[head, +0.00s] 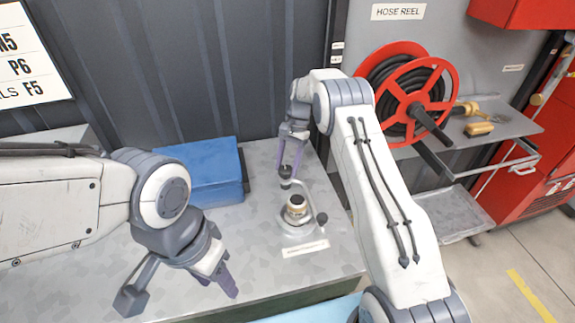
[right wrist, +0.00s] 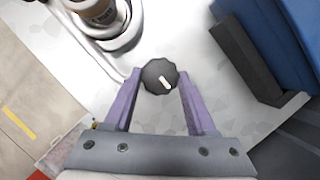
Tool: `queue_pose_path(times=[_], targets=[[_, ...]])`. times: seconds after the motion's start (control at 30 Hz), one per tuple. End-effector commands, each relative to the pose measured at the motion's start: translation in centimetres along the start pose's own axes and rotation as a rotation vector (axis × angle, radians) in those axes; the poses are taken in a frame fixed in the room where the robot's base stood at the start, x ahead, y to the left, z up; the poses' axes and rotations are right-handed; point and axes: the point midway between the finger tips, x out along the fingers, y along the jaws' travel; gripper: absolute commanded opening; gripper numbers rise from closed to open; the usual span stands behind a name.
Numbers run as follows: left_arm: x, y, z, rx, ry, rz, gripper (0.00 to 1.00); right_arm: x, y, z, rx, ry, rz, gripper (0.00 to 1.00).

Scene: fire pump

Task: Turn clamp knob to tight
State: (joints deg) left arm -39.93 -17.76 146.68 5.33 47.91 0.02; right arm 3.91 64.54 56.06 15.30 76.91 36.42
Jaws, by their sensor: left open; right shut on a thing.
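The clamp knob (right wrist: 160,75) is dark, round and scalloped, with a short white mark pointing toward the lower right in the right wrist view. In the head view the knob (head: 286,171) sits at the back of the grey clamp fixture (head: 300,227). My right gripper (head: 289,168) reaches down over it, its purple fingers on either side; in the right wrist view the gripper (right wrist: 160,82) is shut on the knob. A brass-and-dark cylinder (head: 296,206) stands upright in the fixture. My left gripper (head: 230,283) is open and empty, left of and in front of the fixture.
A blue box (head: 205,172) stands on the metal bench (head: 100,245) by the wall. A dark ball-ended handle (head: 321,217) is at the fixture's right side. A label plate (head: 305,248) lies in front. A red hose reel (head: 420,92) is at the right.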

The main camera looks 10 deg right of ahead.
Motion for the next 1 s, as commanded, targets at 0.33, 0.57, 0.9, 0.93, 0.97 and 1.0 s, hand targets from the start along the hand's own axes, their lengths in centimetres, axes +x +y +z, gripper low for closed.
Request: queue_pose_path(times=[0.33,0.57,0.9,0.93,0.97,1.0], targets=[[0.0,0.0,0.0,0.0,0.0,0.0,0.5,-0.1,0.0,0.0,0.0,0.001,-0.001,0.86],[0.1,0.0,0.0,0.0,0.0,0.0,0.5,-0.3,0.0,0.0,-0.001,0.001,-0.001,0.86],[1.5,-0.1,0.1,0.001,0.0,0.0,0.5,-6.0,-0.1,-0.2,0.0,0.005,-0.004,0.86],[1.5,-0.1,0.1,0.001,0.0,0.0,0.5,-6.5,-0.1,-0.2,-0.001,0.005,-0.004,0.86],[1.5,-0.1,0.1,0.001,0.0,0.0,0.5,-7.0,-0.1,-0.2,-0.001,0.005,-0.004,0.86],[1.6,-0.1,0.1,0.001,0.0,0.0,0.5,-7.7,-0.1,-0.2,-0.001,0.005,-0.004,0.86]])
